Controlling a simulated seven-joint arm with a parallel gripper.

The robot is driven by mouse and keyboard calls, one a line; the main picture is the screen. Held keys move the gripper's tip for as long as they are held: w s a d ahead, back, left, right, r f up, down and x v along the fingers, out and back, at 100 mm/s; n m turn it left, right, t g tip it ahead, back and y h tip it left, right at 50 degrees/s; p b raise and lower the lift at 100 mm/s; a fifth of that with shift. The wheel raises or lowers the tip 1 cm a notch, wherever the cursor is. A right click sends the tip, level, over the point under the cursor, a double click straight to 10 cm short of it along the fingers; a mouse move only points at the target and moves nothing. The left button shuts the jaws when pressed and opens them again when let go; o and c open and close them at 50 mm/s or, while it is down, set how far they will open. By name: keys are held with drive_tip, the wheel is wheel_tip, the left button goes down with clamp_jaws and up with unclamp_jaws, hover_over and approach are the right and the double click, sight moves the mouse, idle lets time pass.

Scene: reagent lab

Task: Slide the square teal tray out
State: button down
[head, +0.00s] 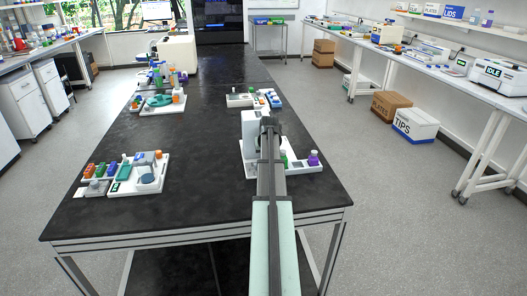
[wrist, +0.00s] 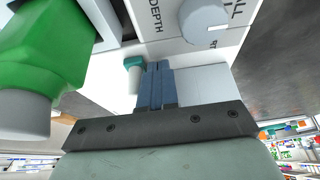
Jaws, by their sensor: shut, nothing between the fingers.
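I cannot make out a square teal tray for certain in either view. My gripper (wrist: 154,66) is shut, its two blue-grey fingers together with nothing between them. The fingertips are close to a white device (wrist: 215,50) with a grey knob and the word DEPTH. A small teal-topped white piece (wrist: 133,63) is just left of the fingertips; I cannot tell whether they touch. In the head view the white device (head: 250,128) stands at the right side of the black bench, and my arm hides the gripper and part of the device.
A large green bottle with a grey cap (wrist: 45,55) is close on the left in the wrist view. A purple bottle (head: 313,159) stands right of my arm. A white tray with several items (head: 155,184) is at the left. The bench middle (head: 200,150) is clear.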

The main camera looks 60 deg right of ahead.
drive_tip(key=shift+s+d, duration=0.1)
drive_tip(key=shift+s+d, duration=0.95)
drive_tip(key=shift+d, duration=0.3)
drive_tip(key=shift+s+d, duration=0.1)
drive_tip(key=shift+s+d, duration=1.15)
drive_tip(key=shift+d, duration=0.05)
drive_tip(key=shift+s+d, duration=1.15)
drive_tip(key=shift+s, duration=0.05)
drive_tip(key=shift+w+a, duration=0.15)
idle(0.3)
